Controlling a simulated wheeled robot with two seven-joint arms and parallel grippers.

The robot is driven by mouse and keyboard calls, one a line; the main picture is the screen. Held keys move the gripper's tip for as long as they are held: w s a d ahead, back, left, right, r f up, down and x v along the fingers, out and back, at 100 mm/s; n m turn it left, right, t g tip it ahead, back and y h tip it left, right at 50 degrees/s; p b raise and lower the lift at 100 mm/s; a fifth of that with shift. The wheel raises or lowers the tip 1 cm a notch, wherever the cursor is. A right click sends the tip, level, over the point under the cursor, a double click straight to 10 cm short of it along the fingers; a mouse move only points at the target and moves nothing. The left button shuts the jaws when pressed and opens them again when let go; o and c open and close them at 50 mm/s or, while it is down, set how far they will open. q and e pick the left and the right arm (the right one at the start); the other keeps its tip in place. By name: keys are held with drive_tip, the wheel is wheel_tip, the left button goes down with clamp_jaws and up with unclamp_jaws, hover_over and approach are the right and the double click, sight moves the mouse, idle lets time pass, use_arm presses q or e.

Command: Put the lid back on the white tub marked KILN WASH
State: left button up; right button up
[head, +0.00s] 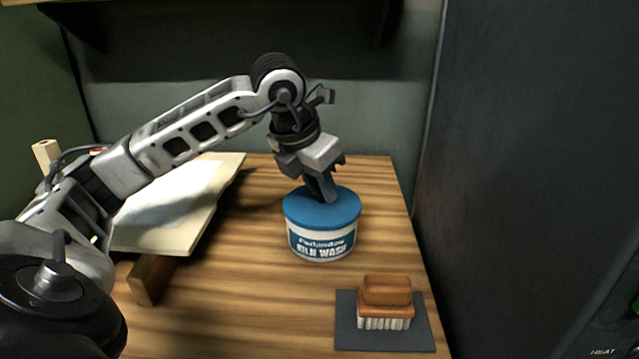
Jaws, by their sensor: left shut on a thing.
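The white tub marked KILN WASH (321,245) stands upright on the wooden table, with a blue label band facing me. The blue lid (305,212) lies over the tub's mouth and looks level; I see no clear gap between lid and rim. My left gripper (324,196) comes down from above, with its fingers at the back part of the lid's top. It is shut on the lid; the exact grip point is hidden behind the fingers. My right gripper is not in view.
A brush with a wooden back (386,291) rests bristles down on a dark grey mat (385,340) at the front right. A pale board (165,215) lies at the left on a wooden support (150,279). A dark panel (520,170) stands along the table's right side.

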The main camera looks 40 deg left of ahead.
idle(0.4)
use_arm(q)
drive_tip(key=o, duration=1.5)
drive_tip(key=shift+r+p, duration=0.7)
drive_tip(key=shift+r, duration=0.1)
drive_tip(key=shift+r+p, duration=0.65)
drive_tip(key=shift+r, duration=0.1)
drive_tip(key=shift+r+p, duration=0.65)
drive_tip(key=shift+r, duration=0.1)
drive_tip(key=shift+r+p, duration=0.7)
drive_tip(key=shift+r, duration=0.05)
drive_tip(key=shift+r+p, duration=0.4)
drive_tip(key=shift+r, duration=0.05)
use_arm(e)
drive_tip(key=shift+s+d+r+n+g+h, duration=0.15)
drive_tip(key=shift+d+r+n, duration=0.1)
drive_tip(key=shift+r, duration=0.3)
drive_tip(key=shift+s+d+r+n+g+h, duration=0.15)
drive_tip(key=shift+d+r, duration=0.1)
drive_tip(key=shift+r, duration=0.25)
